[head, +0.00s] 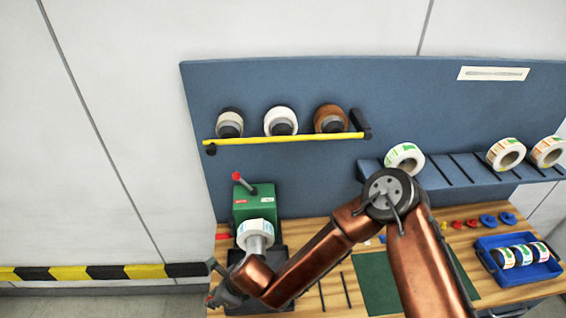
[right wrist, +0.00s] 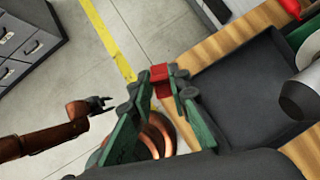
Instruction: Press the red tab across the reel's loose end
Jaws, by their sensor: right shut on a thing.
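My right gripper (head: 218,290) is low at the left front of the green rewinder (head: 245,205). In the right wrist view its fingertips (right wrist: 160,82) are shut on a small red tab (right wrist: 158,72). A white label reel (head: 258,232) sits on the rewinder's front, up and right of the gripper. The reel's edge (right wrist: 309,50) shows at the right of the right wrist view, apart from the tab. Its loose end cannot be made out. My left gripper (right wrist: 98,104) shows at the left of the right wrist view, fingers apart and empty, over the floor.
A dark base plate (right wrist: 245,85) lies below the reel. The yellow rack (head: 290,138) holds several rolls above. A blue tray (head: 520,275) of small rolls and a green mat (head: 375,285) are right on the wooden bench. A grey drawer cabinet (right wrist: 25,40) stands beyond the floor.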

